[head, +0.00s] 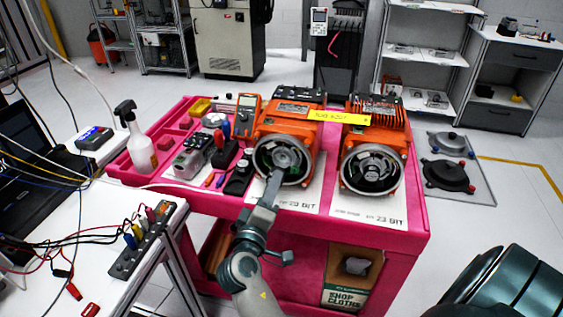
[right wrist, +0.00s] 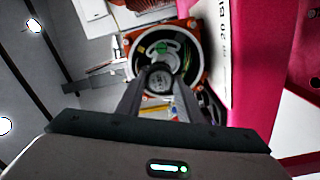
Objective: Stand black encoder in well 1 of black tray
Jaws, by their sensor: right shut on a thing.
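The black encoder (right wrist: 160,80) shows in the right wrist view as a dark round part with a pale label face. It sits in the middle of the open round end of the left orange motor (head: 287,130). My right gripper (head: 277,176) reaches into that opening from the front and is shut on the encoder; its two fingers converge on it in the right wrist view (right wrist: 160,88). In the head view the fingers hide much of the encoder. I cannot clearly make out the black tray or its wells; small black items (head: 228,155) lie left of the motor. My left gripper is not in view.
A second orange motor (head: 371,150) stands to the right, with a yellow tag (head: 338,117) between the two. Both stand on the pink cart (head: 409,215). A spray bottle (head: 138,145), a multimeter (head: 245,116) and small tools crowd the cart's left side.

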